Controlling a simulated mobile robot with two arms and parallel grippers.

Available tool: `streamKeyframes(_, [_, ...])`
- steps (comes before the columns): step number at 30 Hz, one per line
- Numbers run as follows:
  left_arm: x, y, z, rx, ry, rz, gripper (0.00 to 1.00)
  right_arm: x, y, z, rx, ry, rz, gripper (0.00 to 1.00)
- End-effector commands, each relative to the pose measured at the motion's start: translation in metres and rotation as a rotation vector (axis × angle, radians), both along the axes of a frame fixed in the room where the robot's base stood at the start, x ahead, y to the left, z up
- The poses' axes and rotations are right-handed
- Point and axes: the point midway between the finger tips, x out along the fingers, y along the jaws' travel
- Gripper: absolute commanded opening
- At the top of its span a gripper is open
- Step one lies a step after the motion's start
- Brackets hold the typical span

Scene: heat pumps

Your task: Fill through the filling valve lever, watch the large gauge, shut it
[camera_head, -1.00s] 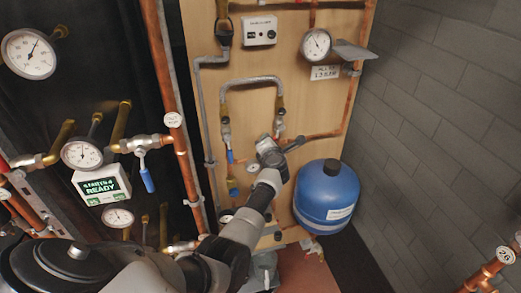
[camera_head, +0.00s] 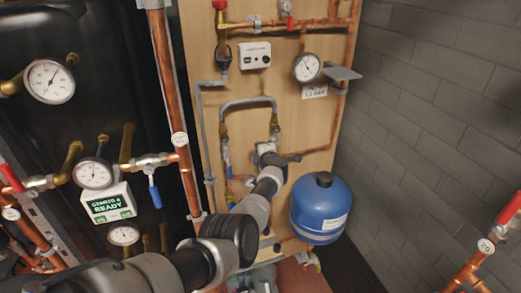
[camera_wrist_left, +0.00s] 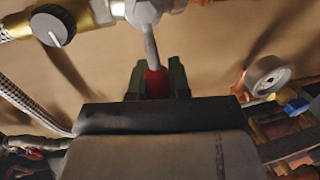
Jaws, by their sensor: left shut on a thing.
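My left arm reaches across the head view to the wooden panel. Its left gripper (camera_head: 267,157) sits below the right leg of the grey braided hose loop; the fingers are hard to see there. In the left wrist view, the dark fingers (camera_wrist_left: 156,82) are shut around the red grip (camera_wrist_left: 155,84) of a lever, whose metal stem (camera_wrist_left: 151,45) runs up to a valve body (camera_wrist_left: 143,10). A large round white gauge (camera_head: 307,67) is mounted high on the panel, above a label (camera_head: 314,91); its reading is too small to tell. My right gripper is not in view.
A blue vessel (camera_head: 321,209) stands right of my forearm. Several gauges, including one at upper left (camera_head: 50,81), and a blue-handled valve (camera_head: 154,192) are at the left. A grey box (camera_head: 255,55) is on the panel. In the wrist view a grey knob (camera_wrist_left: 53,25) is at upper left.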

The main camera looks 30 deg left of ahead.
Motion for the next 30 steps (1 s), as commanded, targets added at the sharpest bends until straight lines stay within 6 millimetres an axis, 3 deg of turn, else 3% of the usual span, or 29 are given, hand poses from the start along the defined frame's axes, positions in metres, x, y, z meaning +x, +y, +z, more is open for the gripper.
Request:
streamKeyframes(13, [-0.0004, 0.0012, 0.0011, 0.016, 0.013, 0.001, 0.00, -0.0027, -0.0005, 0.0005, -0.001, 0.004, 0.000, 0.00])
streamKeyframes(14, [-0.0004, 0.0012, 0.0012, 0.017, 0.014, 0.001, 0.21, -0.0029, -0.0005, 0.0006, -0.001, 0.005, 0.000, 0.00])
streamKeyframes(18, [-0.0002, 0.0011, 0.0012, 0.014, 0.011, 0.001, 0.43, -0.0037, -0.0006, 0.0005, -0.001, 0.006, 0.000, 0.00])
streamKeyframes(30, [-0.0029, -0.0028, 0.0039, 0.010, 0.010, 0.000, 0.43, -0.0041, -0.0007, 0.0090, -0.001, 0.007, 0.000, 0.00])
